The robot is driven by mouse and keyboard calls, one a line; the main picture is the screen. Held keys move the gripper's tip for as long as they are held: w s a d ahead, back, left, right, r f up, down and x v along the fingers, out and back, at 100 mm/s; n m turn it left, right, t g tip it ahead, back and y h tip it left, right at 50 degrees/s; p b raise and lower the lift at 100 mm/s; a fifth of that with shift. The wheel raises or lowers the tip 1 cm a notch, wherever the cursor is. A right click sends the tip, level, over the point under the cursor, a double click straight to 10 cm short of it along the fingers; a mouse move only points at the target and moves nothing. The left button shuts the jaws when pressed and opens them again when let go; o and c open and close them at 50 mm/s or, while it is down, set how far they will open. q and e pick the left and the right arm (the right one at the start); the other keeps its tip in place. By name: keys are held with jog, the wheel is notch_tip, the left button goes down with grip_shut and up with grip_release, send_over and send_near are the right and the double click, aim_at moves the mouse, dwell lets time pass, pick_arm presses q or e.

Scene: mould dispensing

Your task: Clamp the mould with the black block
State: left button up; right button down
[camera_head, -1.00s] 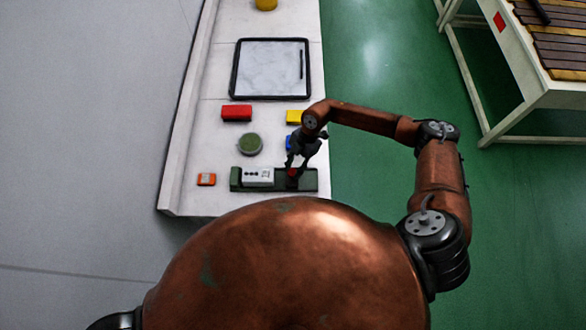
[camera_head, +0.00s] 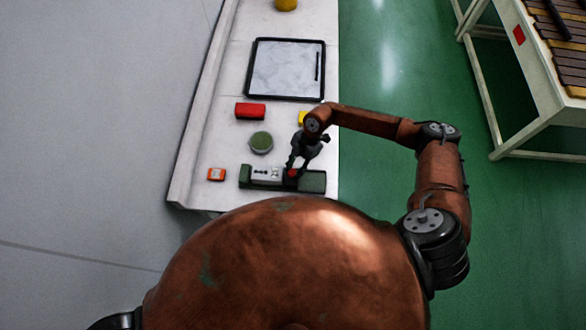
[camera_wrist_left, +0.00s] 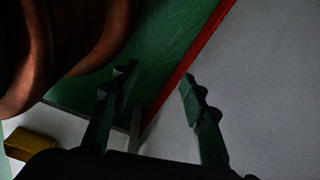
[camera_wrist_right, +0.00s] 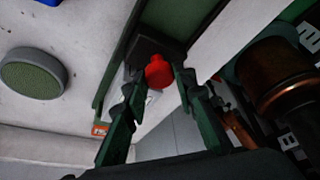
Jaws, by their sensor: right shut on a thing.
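The white mould (camera_head: 265,173), with dark holes on top, lies in the left part of the dark green holder (camera_head: 313,183). A red knob (camera_head: 292,173) shows just right of it. In the right wrist view the red knob (camera_wrist_right: 159,72) stands on the black block (camera_wrist_right: 150,46). My right gripper (camera_head: 292,168) is shut on the knob, one finger on each side of it. Whether the block touches the mould is hidden by the gripper. My left gripper (camera_wrist_left: 157,77) has its fingers apart and empty; it is out of the head view.
A yellow block (camera_head: 302,118) sits behind my right gripper. A black-framed tablet (camera_head: 286,69) lies farther back.

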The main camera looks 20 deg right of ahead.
jog(key=c, duration=2)
grip_release()
jog(key=o, duration=0.4)
jog(key=shift+d+r, duration=0.1)
pick_arm(q)
jog(key=shift+w, duration=0.6)
pick_arm(e)
jog(key=v, duration=1.2)
